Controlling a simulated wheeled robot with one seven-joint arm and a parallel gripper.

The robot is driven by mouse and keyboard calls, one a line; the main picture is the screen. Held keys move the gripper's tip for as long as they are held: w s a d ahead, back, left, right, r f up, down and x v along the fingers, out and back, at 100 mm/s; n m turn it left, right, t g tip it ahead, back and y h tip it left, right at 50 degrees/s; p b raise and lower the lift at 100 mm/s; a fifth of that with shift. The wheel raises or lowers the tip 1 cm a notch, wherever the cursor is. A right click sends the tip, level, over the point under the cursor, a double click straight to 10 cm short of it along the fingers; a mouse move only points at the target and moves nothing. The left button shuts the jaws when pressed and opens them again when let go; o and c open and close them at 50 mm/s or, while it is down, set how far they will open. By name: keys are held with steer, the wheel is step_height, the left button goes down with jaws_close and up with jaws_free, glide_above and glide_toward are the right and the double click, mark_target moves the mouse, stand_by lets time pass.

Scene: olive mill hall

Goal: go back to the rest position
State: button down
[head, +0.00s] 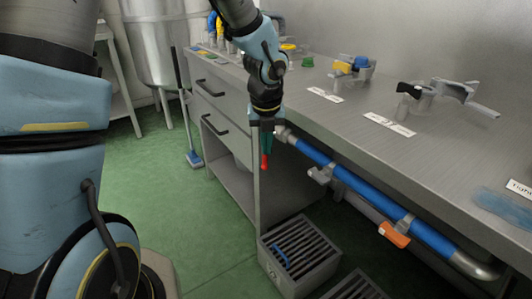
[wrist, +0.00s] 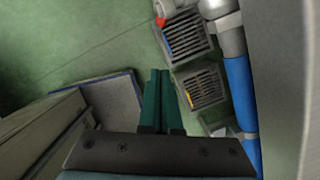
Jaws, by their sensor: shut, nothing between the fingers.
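My gripper (head: 268,148) hangs down in front of the bench's front edge, near the left end of the blue pipe. In the wrist view its two green fingers (wrist: 160,75) are together with nothing between them. A small red part (head: 265,162) shows just below the fingertips in the head view. In the wrist view the red part (wrist: 160,21) lies apart from the fingers, beside the pipe fittings. I cannot tell its full shape. No rest position is marked in view.
A steel bench (head: 440,155) with taps and labels runs along the right. Below it are the blue pipe (head: 350,180), an orange handle (head: 394,234) and slatted grey crates (head: 299,262). Drawers (head: 222,108) stand left of my gripper. Green floor (head: 150,180) is open further left.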

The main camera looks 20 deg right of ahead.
steer(key=s+a+r+m+p, duration=0.1)
steer(key=a+r+m+p, duration=0.4)
steer(key=a+m, duration=1)
steer(key=s+a+r+m+p, duration=0.1)
steer(key=a+r+m+p, duration=0.5)
steer(key=a+r+m, duration=0.5)
steer(key=a+m, duration=0.4)
steer(key=m, duration=0.3)
steer(key=shift+a+r+y+p, duration=0.15)
steer(key=shift+r+y+p, duration=0.15)
steer(key=shift+y, duration=0.1)
steer(key=shift+m, duration=0.3)
